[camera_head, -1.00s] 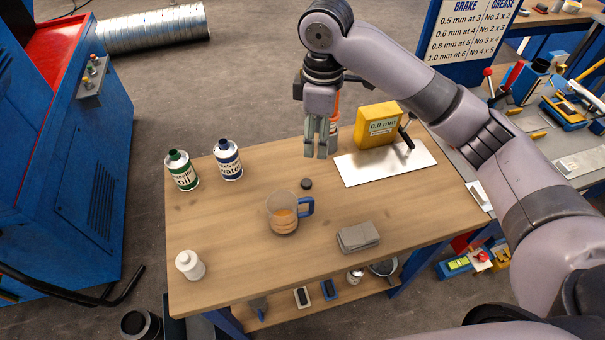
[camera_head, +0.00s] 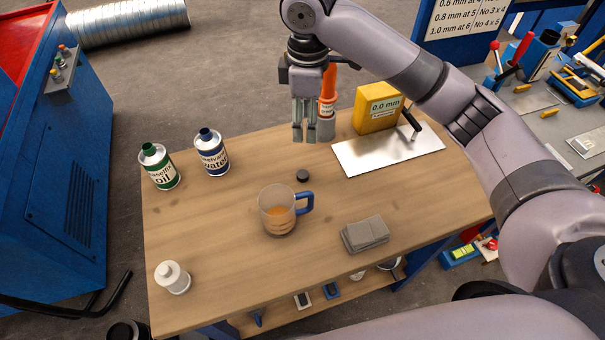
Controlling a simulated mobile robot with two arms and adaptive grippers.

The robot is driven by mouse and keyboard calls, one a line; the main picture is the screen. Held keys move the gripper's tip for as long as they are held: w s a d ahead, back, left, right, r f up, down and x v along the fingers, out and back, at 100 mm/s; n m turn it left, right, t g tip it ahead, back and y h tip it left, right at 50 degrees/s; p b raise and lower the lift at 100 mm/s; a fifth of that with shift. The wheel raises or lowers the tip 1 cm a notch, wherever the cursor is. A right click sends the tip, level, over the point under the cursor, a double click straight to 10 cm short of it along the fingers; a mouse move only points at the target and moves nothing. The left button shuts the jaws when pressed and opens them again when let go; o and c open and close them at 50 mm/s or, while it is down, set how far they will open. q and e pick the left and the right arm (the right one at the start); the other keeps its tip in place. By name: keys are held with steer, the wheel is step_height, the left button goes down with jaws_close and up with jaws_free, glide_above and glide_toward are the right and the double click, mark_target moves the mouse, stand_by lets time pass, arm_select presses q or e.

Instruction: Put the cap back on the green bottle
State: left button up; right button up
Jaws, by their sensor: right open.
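The green bottle (camera_head: 160,168), white with a green band and labelled oil, stands upright at the table's far left. Its green neck has a dark top. A small dark round cap (camera_head: 302,176) lies on the table right of the bottles, behind the mug. My right gripper (camera_head: 305,138) points down above the table's back part, beyond the cap in the picture. Its fingers look close together, but it is open, with nothing seen between them. It appears apart from the cap. My left gripper is not in view.
A blue-banded water bottle (camera_head: 212,152) stands right of the green one.

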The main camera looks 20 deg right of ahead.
steer(key=p, duration=0.2)
glide_above(303, 174)
steer(key=f, duration=1.2)
steer(key=shift+s+d+f, duration=0.2)
steer(key=f, duration=0.3)
steer(key=f+p, duration=0.1)
steer(key=shift+w+a+f, duration=0.2)
steer(key=shift+a+f, duration=0.05)
steer(key=shift+f, duration=0.35)
steer(key=shift+c, duration=0.6)
steer(key=c, duration=0.7)
steer(key=shift+r, duration=0.1)
steer(key=shift+c, duration=0.2)
step_height(303, 174, up, 20)
steer(key=b, duration=0.2)
